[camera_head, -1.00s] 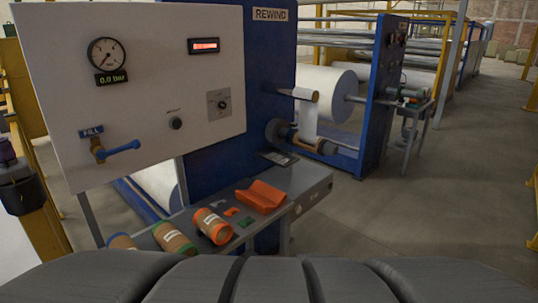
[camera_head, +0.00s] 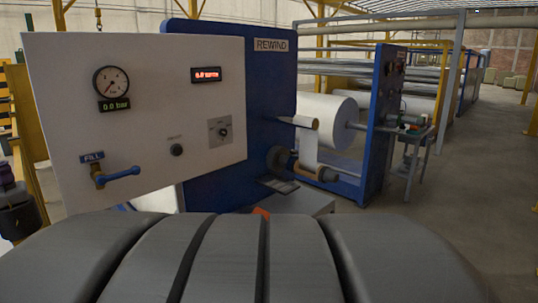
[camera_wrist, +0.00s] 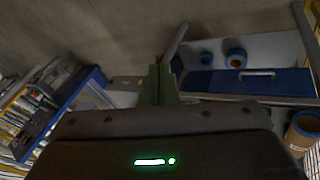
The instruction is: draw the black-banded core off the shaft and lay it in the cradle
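In the head view, the blue rewind stand (camera_head: 222,120) carries a shaft low on its right side, with a round grey collar (camera_head: 278,158) at the stand. A brownish core (camera_head: 322,173) sits farther out; its band colour is too small to tell. Only a sliver of the orange cradle (camera_head: 262,211) shows above my dark ribbed arm cover, which hides most of the bench. My gripper (camera_wrist: 161,84) shows in the wrist view with its greenish fingers together and nothing visible between them. It is not in the head view.
A white panel (camera_head: 200,120) with a gauge, a 0.0 bar readout and a blue-handled valve (camera_head: 118,173) stands at left.

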